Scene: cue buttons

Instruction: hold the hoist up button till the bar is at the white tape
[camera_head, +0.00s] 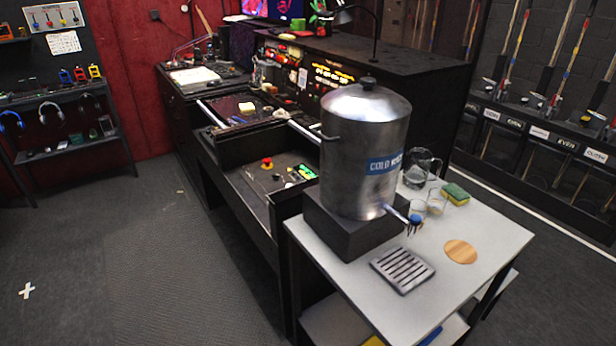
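Neither of my grippers is in view. I cannot pick out a hoist bar. A small white tape cross (27,290) lies on the floor at the lower left. Whether it is the tape named in the task, I cannot tell.
A steel drinks dispenser (345,115) stands on a grey table (505,243) at the front right, with a drip tray (402,269), glasses and a jug. The floor at the left (130,240) is clear.

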